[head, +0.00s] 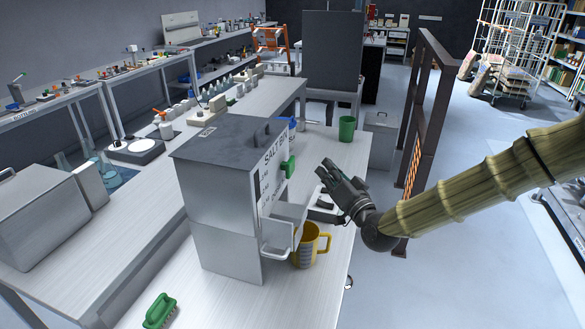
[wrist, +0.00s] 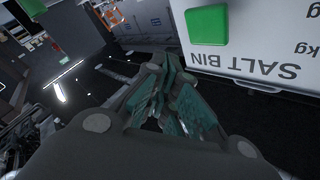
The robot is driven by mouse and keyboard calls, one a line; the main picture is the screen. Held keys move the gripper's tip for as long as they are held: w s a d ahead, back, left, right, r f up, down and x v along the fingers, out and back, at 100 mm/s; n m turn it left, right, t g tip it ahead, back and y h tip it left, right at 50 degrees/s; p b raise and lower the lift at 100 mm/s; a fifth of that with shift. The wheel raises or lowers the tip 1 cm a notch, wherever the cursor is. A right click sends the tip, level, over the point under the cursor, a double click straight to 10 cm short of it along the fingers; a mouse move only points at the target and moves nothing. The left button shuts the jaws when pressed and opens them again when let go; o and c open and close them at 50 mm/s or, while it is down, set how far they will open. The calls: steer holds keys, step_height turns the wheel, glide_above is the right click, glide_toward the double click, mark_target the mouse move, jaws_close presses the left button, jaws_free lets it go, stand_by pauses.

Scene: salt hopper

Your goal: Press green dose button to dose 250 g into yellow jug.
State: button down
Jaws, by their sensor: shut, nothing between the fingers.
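The grey salt bin (head: 215,200) stands on the bench, with "SALT BIN" lettering on its front. A green button (head: 288,166) sticks out from the upper part of that front; it also shows large at the top of the wrist view (wrist: 207,26). The yellow jug (head: 315,246) stands upright on the bench at the foot of the bin's front, partly hidden by the pale chute (head: 278,237). My gripper (head: 323,170) is shut and empty, to the right of the green button with a gap between them. In the wrist view the closed fingers (wrist: 174,72) lie below the button.
A green cup (head: 347,128) stands farther back. A green brush (head: 160,310) lies at the near end of the bench.

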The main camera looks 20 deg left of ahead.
mark_target(290, 167)
stand_by(0.8)
steer(key=shift+d+p, duration=1.95)
steer(key=shift+p, duration=1.05)
steer(key=a, duration=0.8)
steer(key=shift+a, duration=0.4)
steer(key=shift+a, duration=0.1)
steer(key=shift+a, duration=0.35)
